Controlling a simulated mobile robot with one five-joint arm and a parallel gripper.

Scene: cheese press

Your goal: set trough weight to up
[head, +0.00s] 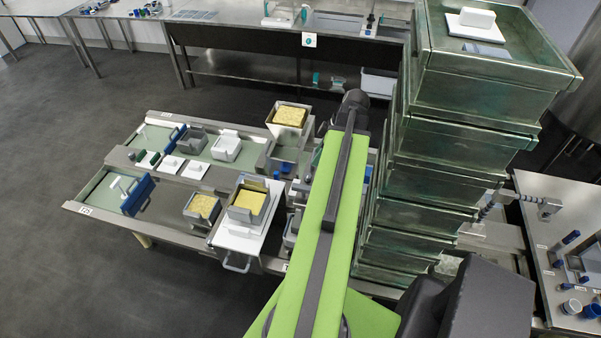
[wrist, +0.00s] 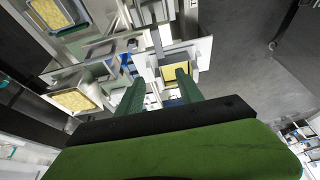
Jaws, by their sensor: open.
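The trough (head: 78,207) is a long metal bench with two pale green bays, left of my green arm. I cannot tell for certain which part is its weight. Blue plates (head: 138,194) with white handles stand across the bays. A yellow-filled container (wrist: 180,75) lies beyond the right finger. The head view hides the fingers behind my arm.
A tall stack of greenish metal bins (head: 430,150) stands close at the right of my arm, with a white block (head: 477,17) on top. A side table (head: 570,250) with blue parts stands at the right. A long bench (head: 290,42) runs along the back. The floor at left is clear.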

